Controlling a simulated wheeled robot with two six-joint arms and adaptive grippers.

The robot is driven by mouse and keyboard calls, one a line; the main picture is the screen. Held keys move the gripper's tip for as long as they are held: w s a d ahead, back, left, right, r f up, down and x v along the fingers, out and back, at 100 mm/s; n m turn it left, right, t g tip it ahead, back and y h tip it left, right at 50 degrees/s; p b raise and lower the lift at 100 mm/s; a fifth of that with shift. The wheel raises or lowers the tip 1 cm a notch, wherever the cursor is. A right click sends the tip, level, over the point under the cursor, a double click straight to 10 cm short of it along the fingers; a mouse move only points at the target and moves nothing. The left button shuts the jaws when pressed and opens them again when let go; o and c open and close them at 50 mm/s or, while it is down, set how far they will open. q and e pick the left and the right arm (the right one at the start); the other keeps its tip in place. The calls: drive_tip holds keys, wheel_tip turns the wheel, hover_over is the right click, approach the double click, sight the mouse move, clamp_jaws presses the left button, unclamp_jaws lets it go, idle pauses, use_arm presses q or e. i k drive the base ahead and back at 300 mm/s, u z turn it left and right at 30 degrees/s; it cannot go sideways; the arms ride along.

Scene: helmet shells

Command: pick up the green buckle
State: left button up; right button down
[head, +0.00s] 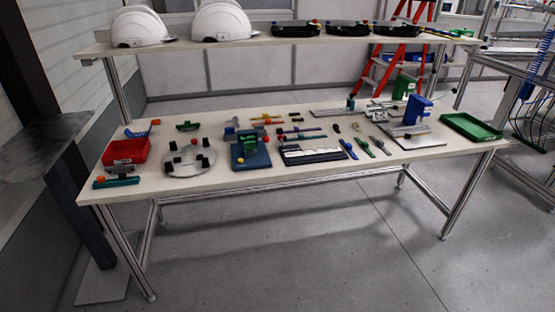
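Several small green pieces lie on the workbench (230,187), and at this size I cannot tell for sure which is the green buckle. A dark green piece (188,126) lies at the back left, behind the round grey plate. A slim green piece (366,148) lies right of the middle, close beside other slim pieces. A teal-green bar (116,183) lies at the front left corner, by the red bin. Neither of my grippers is in view.
A red bin (125,152), a round grey plate with dark blocks (190,160), a blue fixture (250,155) and a green tray (471,127) stand on the bench. White helmets (221,22) sit on the raised shelf (260,43). The floor in front is clear.

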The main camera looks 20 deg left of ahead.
sight(248, 145)
drive_tip(key=z, duration=0.6)
drive_tip(key=i, duration=1.8)
drive_tip(key=u, duration=0.55)
